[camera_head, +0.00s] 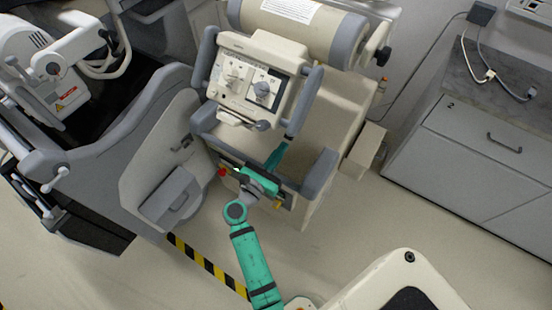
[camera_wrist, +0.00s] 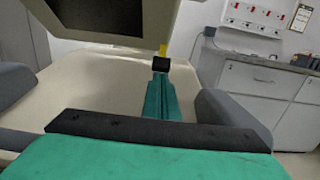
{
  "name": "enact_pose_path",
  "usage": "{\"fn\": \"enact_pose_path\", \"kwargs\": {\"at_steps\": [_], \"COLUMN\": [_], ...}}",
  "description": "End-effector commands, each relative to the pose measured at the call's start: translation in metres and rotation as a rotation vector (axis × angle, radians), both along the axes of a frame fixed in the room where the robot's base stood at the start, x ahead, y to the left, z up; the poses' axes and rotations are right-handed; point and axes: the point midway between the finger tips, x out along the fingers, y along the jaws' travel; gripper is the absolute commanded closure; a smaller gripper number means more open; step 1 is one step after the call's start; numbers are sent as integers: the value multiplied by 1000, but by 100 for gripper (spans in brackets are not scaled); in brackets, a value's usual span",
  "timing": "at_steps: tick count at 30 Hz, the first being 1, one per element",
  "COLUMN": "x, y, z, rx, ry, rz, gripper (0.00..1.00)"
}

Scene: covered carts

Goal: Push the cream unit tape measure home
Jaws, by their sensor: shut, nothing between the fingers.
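The cream unit (camera_head: 322,105) is a cream cart with a boxy control head (camera_head: 258,78) and grey handles. Its underside and cream top (camera_wrist: 85,85) show in the wrist view. My gripper (camera_head: 287,139) reaches over the cream top, its fingertips by the lower right of the control head. In the wrist view my gripper (camera_wrist: 160,65) is shut and empty, its black tips against or just before a small yellow strip (camera_wrist: 163,50) at the head's lower edge. The strip may be the tape measure; I cannot tell whether the tips touch it. Most of it is hidden.
Grey bumpers (camera_head: 320,174) flank the cream top. A grey and white machine (camera_head: 150,150) stands at the left. A drawer cabinet (camera_head: 480,140) stands at the right. Yellow-black floor tape (camera_head: 205,262) runs below.

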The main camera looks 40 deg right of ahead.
Motion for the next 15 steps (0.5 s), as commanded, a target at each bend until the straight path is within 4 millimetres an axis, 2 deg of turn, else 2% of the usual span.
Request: {"fn": "enact_pose_path", "kwargs": {"at_steps": [15], "x": [3], "y": [-6], "z": [8], "rx": [-1], "ry": [-1], "rz": [1], "gripper": [100]}}
